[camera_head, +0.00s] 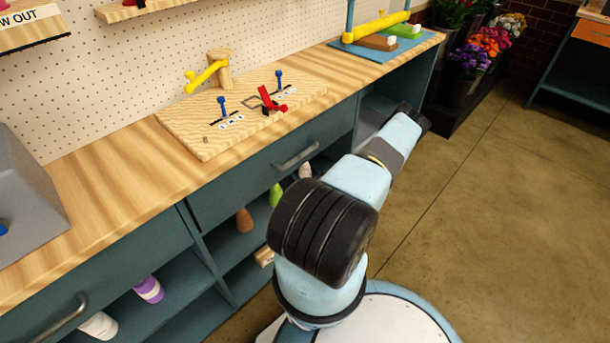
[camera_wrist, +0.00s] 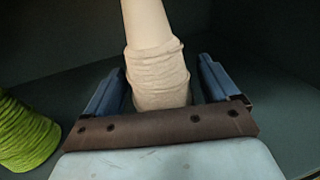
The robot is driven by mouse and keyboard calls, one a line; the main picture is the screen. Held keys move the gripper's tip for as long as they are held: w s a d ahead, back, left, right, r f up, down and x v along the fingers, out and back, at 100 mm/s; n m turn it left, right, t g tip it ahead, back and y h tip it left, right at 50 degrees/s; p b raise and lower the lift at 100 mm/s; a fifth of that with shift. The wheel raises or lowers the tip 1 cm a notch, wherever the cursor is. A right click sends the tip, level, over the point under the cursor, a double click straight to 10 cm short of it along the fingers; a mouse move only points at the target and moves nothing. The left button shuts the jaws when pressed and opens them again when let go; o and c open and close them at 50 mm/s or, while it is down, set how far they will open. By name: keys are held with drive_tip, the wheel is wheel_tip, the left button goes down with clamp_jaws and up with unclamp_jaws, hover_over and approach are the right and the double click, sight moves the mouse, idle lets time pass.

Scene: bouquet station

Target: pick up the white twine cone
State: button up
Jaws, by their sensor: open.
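A pale, cream-white twine cone (camera_wrist: 158,75) stands in the wrist view with its narrow top running out of the upper edge. My gripper (camera_wrist: 162,66) is open, with one blue finger on each side of the cone's wound lower part. Gaps show between the cone and both fingers. The brown bar of my gripper hides the cone's base. In the head view a pale cone (camera_head: 305,171) shows on the shelf, partly behind my arm. My gripper is hidden in the head view.
A green cone (camera_wrist: 24,132) stands left of my gripper; in the head view it is beside a brown cone (camera_head: 244,220). Cubby walls and the worktop (camera_head: 130,195) enclose the shelf. A purple cone (camera_head: 149,289) and a white roll (camera_head: 98,325) lie in lower left cubbies.

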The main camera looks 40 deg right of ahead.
drive_tip(key=c, duration=1.1)
drive_tip(key=shift+r, duration=0.1)
drive_tip(key=shift+c, duration=0.2)
